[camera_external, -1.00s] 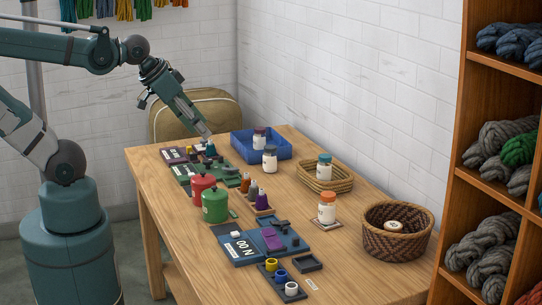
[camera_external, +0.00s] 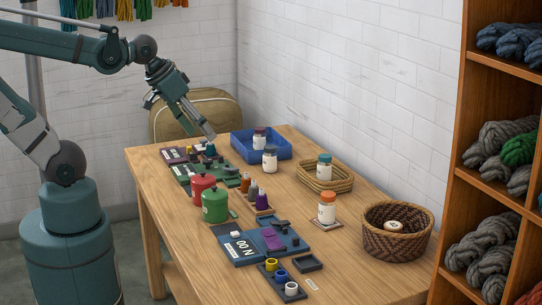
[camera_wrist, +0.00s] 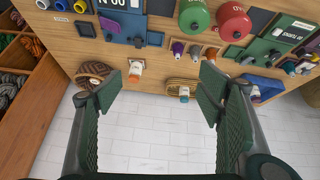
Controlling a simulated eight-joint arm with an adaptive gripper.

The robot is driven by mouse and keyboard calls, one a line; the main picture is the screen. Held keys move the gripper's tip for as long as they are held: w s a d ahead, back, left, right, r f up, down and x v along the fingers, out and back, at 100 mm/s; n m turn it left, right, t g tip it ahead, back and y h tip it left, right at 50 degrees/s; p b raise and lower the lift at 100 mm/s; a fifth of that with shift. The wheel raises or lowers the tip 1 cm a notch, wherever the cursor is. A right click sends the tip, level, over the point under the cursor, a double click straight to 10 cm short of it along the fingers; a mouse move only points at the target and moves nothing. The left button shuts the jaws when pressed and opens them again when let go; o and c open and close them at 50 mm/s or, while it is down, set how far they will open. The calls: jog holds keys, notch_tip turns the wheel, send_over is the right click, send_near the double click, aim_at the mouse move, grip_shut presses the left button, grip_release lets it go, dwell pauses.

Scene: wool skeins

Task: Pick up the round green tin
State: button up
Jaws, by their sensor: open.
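The round green tin (camera_external: 215,207) stands upright on the wooden table, beside and slightly in front of a similar red tin (camera_external: 202,186). The green tin also shows at the top of the wrist view (camera_wrist: 194,16), left of the red tin (camera_wrist: 234,22). My gripper (camera_external: 211,136) is above the far end of the table, well apart from the green tin. In the wrist view its fingers (camera_wrist: 163,90) are spread wide with nothing between them.
A blue tray (camera_external: 277,151) with a jar is at the back. Jars, a shallow basket (camera_external: 310,183) and a brown woven basket (camera_external: 376,248) line the right side. Small bottles (camera_external: 253,190) stand close right of the tins. A dark blue board (camera_external: 240,252) lies in front.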

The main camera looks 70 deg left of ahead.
aim_at(212, 188)
jog(key=w+a+f+n+g+h, duration=0.1)
jog(key=w+a+f+n+g, duration=0.1)
jog(key=f+n, duration=0.3)
jog(key=w+a+f+n+g+h+b, duration=0.1)
jog(key=w+a+f+n+g, duration=0.1)
jog(key=a+f+n, duration=0.3)
jog(key=w+a+f+n+g+h+b, duration=0.1)
jog(key=f+n, duration=0.4)
jog(key=f, duration=0.5)
jog(key=shift+w+a+f+n+g+h, duration=0.2)
jog(key=shift+w+a+g+h, duration=0.1)
jog(key=shift+a, duration=0.35)
jog(key=shift+w+a+f+n+g+h, duration=0.1)
jog(key=shift+w+a+n+g+h, duration=0.15)
jog(key=shift+a, duration=0.35)
jog(key=shift+s+a+f+n, duration=0.15)
jog(key=shift+a+f+n, duration=0.2)
jog(key=shift+f, duration=0.3)
jog(key=shift+h, duration=0.25)
jog(key=shift+f, duration=0.1)
jog(key=shift+b+x, duration=0.35)
jog(key=shift+x, duration=0.9)
jog(key=shift+d+f, duration=0.1)
jog(key=shift+b+x, duration=0.8)
jog(key=shift+x, duration=1.7)
jog(key=shift+s, duration=0.1)
